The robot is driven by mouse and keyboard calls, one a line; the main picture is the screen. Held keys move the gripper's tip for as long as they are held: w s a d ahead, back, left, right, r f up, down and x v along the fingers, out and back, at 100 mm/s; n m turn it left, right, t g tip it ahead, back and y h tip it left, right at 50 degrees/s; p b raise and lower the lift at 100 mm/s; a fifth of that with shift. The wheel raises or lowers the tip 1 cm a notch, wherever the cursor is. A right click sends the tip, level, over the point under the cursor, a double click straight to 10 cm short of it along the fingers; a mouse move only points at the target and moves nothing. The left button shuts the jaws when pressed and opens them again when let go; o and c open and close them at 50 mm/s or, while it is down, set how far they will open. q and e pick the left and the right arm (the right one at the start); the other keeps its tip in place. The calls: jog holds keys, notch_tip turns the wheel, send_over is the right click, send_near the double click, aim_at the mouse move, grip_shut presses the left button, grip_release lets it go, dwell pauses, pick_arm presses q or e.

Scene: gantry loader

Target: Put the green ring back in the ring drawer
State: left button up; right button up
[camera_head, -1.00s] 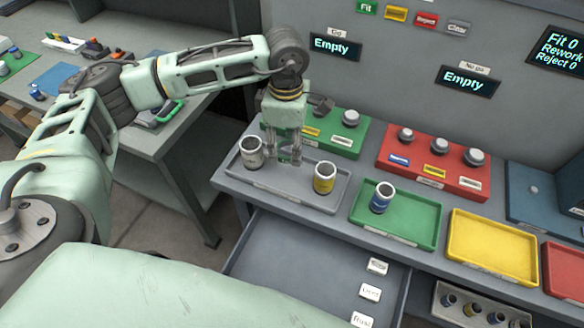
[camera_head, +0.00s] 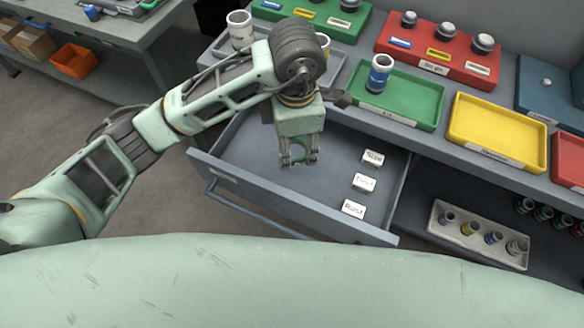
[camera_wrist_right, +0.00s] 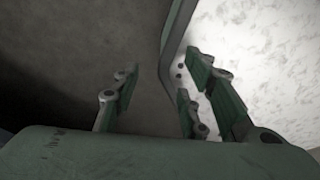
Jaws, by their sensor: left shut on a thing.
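The bench above the drawer holds a grey tray (camera_head: 215,55), a green tray (camera_head: 420,113) with a blue-banded cylinder (camera_head: 379,73), and a yellow tray (camera_head: 497,122). A pale rack (camera_head: 470,248) of small parts is on the right. Free drawer floor lies left of the labels.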

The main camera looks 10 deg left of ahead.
pick_arm(q)
jog(key=p, duration=0.2)
send_over(254, 159)
jog(key=f, duration=0.6)
jog(key=shift+d+f, duration=0.2)
jog(key=shift+f, duration=0.15)
jog(key=shift+a+f, duration=0.25)
jog(key=shift+f, duration=0.15)
notch_tip(254, 159, down, 3)
jog(key=shift+f, duration=0.15)
jog(key=shift+w+f, duration=0.1)
jog(key=shift+f, duration=0.05)
pick_arm(e)
jog(key=shift+a+r, duration=0.25)
jog(key=shift+r, duration=0.75)
pick_arm(q)
jog(key=shift+f, duration=0.15)
pick_arm(e)
jog(key=shift+f, duration=0.1)
pick_arm(q)
jog(key=o, duration=1.3)
jog(key=shift+o, duration=0.2)
